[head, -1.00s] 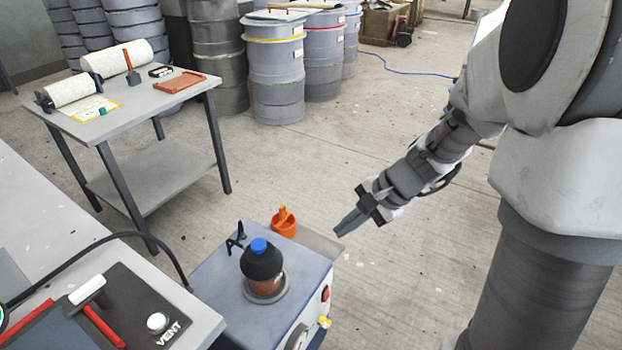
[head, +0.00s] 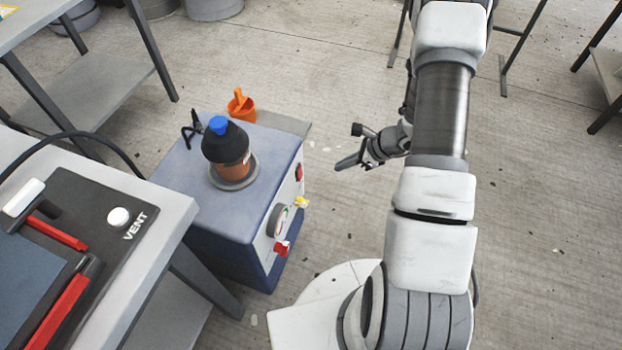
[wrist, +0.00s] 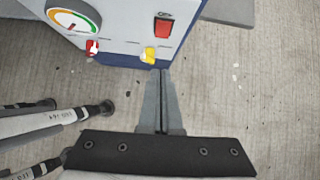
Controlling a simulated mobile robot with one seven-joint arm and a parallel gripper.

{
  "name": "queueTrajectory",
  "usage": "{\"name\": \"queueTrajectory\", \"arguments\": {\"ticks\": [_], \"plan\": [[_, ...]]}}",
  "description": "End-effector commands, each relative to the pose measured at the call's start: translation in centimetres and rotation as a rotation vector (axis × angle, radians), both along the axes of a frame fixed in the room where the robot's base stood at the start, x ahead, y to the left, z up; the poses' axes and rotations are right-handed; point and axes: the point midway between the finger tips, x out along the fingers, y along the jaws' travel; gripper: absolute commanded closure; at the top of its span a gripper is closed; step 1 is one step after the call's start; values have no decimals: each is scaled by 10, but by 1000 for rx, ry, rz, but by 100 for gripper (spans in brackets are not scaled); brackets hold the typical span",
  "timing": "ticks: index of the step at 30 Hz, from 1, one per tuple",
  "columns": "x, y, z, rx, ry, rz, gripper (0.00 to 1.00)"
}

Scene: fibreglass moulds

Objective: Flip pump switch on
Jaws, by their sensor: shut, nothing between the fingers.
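The pump is a blue and white box (head: 225,200) standing beside the bench. A red rocker switch (head: 299,172) is on its white front panel, near the upper far end. The switch also shows in the wrist view (wrist: 162,26), at the panel's right part, with a small mark above it. A gauge (wrist: 74,20), a red valve knob (wrist: 92,47) and a yellow valve knob (wrist: 149,55) share the panel. My gripper (head: 338,166) is in front of the panel, apart from it. In the wrist view its fingers (wrist: 161,75) are shut and empty, pointing towards the panel just below the yellow knob.
A black bottle with a blue cap (head: 228,145) stands on the pump's top. A bench with a VENT knob (head: 119,217) is at left. Bare floor (head: 540,200) lies to the right.

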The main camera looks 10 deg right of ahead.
Motion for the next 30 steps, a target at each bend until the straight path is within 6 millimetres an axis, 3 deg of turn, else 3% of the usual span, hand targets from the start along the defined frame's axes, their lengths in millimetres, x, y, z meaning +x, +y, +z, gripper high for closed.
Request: {"name": "queueTrajectory", "arguments": {"ticks": [3, 19, 30], "plan": [[-2, -3, -14, 6, 16, -30, 100], [0, 0, -23, 9, 20, -38, 100], [23, 37, -81, 9, 21, -33, 100]]}}
